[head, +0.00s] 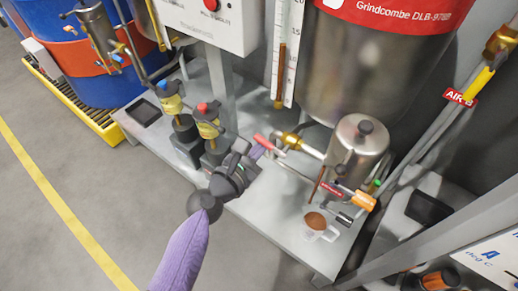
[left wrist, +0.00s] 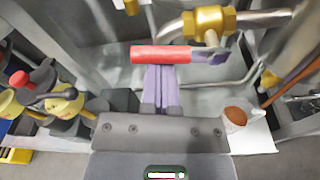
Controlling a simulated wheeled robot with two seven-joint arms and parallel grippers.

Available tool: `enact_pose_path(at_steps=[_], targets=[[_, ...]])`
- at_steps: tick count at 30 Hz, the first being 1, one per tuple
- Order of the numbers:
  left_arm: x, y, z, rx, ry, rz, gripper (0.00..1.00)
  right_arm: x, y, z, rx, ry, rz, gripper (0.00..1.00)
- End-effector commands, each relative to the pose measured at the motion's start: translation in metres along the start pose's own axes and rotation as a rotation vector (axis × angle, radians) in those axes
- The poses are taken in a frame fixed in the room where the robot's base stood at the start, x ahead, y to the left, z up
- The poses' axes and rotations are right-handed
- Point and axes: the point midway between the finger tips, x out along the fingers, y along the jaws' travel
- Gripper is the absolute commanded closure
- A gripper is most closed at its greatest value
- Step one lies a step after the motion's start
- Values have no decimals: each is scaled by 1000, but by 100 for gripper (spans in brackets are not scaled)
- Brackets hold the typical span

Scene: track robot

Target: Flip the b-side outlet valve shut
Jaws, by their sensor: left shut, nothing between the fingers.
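A brass valve (head: 291,141) with a red lever handle (head: 268,142) sits on the pipe below the big steel tank. No readable b-side label shows on it. In the left wrist view the red handle (left wrist: 160,54) lies across the picture, with the brass body (left wrist: 203,22) above its right end. My left gripper (head: 257,152) is shut and empty, its purple fingertips right at the handle. In the left wrist view the fingers (left wrist: 160,82) meet the handle's lower edge, and the handle hides their tips. I cannot tell whether they touch. My right gripper is not in view.
A steel canister (head: 352,150) stands right of the valve. A beaker with brown contents (head: 315,222) and an orange handle (head: 364,200) are near it. Open floor (head: 60,235) lies at left.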

Motion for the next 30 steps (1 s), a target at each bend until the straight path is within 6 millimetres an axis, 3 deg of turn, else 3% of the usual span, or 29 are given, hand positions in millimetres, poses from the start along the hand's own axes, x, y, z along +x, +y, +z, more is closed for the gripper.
enact_pose_path(at_steps=[30], targets=[[-6, -1, 44, 927, -1, 131, 100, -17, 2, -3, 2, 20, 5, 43]])
